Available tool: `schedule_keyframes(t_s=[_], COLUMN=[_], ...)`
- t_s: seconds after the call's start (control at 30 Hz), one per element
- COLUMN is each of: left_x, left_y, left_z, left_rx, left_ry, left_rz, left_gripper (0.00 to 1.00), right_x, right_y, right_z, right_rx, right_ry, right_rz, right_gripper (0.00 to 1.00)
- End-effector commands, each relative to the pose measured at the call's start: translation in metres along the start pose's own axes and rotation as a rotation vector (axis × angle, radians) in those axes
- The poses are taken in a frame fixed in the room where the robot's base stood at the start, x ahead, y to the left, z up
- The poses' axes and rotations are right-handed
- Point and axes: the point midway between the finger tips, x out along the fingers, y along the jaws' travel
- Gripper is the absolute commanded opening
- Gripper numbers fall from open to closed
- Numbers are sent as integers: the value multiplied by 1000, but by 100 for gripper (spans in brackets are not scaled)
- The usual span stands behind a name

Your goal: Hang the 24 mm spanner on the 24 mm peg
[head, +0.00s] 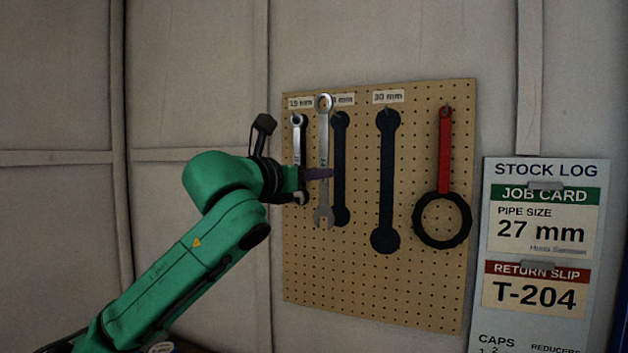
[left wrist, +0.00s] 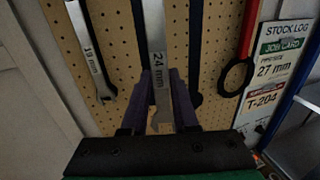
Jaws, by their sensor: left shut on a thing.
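The silver 24 mm spanner (head: 324,133) is held upright, ring end up and open jaw down, in front of the pegboard. Its "24 mm" marking shows in the left wrist view (left wrist: 157,62). My left gripper (head: 318,174) is shut on its shaft; the purple fingers (left wrist: 163,88) flank it. The 24 mm peg's label (head: 345,99) is partly covered by the spanner's ring. The dark spanner outline (head: 340,175) below that label is bare and lies just right of the held spanner. Whether the ring touches the peg I cannot tell. My right gripper is out of view.
A smaller spanner (head: 298,127) hangs at left, close to my gripper. The 30 mm outline (head: 386,180) is empty. A red-handled tool with a black ring (head: 445,150) hangs at right. The pegboard (head: 375,290) is clear below. A stock log board (head: 545,260) stands at right.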

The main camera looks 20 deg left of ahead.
Motion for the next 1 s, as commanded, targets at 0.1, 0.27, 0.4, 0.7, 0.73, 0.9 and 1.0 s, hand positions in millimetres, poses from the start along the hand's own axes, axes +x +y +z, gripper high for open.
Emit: schedule_keyframes(t_s=[0.1, 0.27, 0.4, 0.7, 0.73, 0.9, 1.0], left_x=[9, 20, 31, 52, 54, 67, 73], left_y=[2, 5, 8, 14, 14, 17, 19], left_z=[0, -1, -2, -4, -4, -5, -5], left_rx=[0, -1, 0, -1, -2, 0, 1], left_ry=[0, 0, 0, 0, 1, 1, 2], left_rz=[0, -1, 0, 0, 0, -1, 1], left_gripper=[0, 0, 0, 0, 0, 0, 0], right_x=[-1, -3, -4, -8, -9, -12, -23], right_y=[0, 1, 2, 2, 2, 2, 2], right_z=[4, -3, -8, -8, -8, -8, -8], right_rx=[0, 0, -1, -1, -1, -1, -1], right_ry=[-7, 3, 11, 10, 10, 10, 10], right_rz=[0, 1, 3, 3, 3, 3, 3], right_gripper=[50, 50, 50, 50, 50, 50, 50])
